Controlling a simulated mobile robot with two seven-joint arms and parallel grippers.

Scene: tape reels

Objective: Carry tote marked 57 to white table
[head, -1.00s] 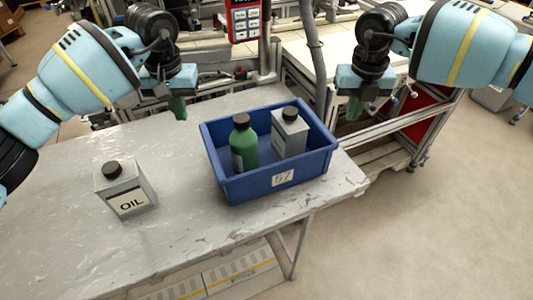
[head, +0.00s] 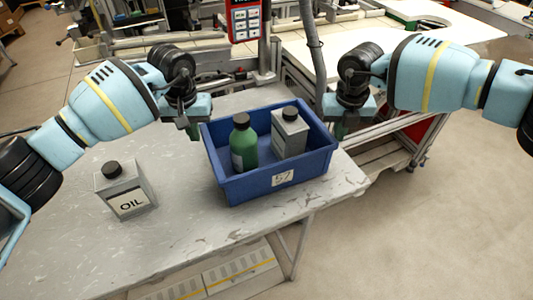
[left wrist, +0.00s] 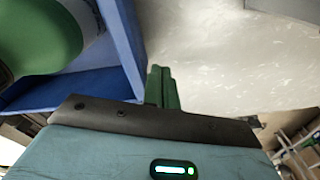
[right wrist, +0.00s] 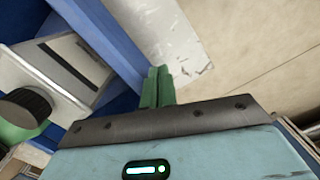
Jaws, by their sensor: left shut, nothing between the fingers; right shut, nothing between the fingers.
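The blue tote marked 57 (head: 255,185) stands on the grey table (head: 80,245) near its right edge. It holds a green bottle with a dark cap (head: 244,150) and a grey can (head: 290,137). My left gripper (head: 194,131) is shut and empty, close beside the tote's left wall. My right gripper (head: 338,130) is shut and empty, close beside the tote's right wall. The left wrist view shows the tote wall (left wrist: 120,45) next to the green fingers (left wrist: 162,88). The right wrist view shows the wall (right wrist: 105,35) next to the fingers (right wrist: 157,87). I cannot tell whether either touches.
A grey can labelled OIL (head: 125,190) stands on the grey table to the left of the tote. A white table top (head: 440,45) is at the back right. A grey hose (head: 313,50) hangs behind the tote. Open floor (head: 430,220) lies to the right.

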